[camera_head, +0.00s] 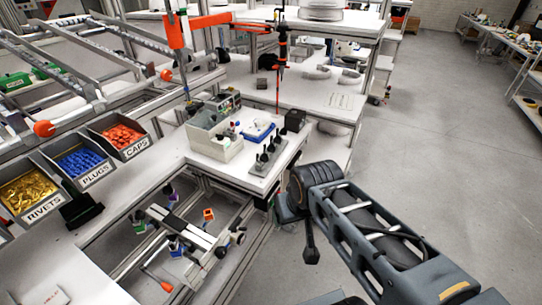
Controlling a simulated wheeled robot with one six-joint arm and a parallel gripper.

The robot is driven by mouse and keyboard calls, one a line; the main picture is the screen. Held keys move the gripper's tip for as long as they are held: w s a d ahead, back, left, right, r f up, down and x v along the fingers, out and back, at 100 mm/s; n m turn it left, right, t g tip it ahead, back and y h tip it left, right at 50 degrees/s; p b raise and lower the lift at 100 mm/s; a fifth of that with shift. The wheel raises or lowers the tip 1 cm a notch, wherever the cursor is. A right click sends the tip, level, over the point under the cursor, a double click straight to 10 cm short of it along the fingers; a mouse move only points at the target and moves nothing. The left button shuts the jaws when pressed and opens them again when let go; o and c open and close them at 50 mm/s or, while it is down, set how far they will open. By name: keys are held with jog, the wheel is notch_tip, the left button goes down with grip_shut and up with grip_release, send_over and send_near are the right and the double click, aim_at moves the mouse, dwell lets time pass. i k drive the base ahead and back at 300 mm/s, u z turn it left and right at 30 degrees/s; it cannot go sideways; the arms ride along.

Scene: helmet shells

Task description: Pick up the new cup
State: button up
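I cannot pick out a cup for certain. A grey block (262,168) on the white worktop (222,171) carries several small dark upright pieces; whether any is a cup is too small to tell. My dark arm comes in from the lower right and ends near the worktop's right edge. A dark part (310,254) hangs down below its rounded joint, off the worktop, and may belong to my gripper. Its fingers are not clear, and I see nothing held there.
A beige machine (214,127), a blue-and-white tray (258,131) and a black box (296,119) stand around the block. Bins of rivets (28,191), plugs (80,163) and caps (122,137) line the left bench. An orange arm (178,45) stands behind. The floor (450,130) at right is clear.

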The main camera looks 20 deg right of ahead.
aim_at(263, 158)
jog(key=u, duration=0.5)
jog(key=k, duration=1.05)
jog(key=z, duration=0.5)
jog(key=i, duration=1.5)
jog(key=u, duration=0.7)
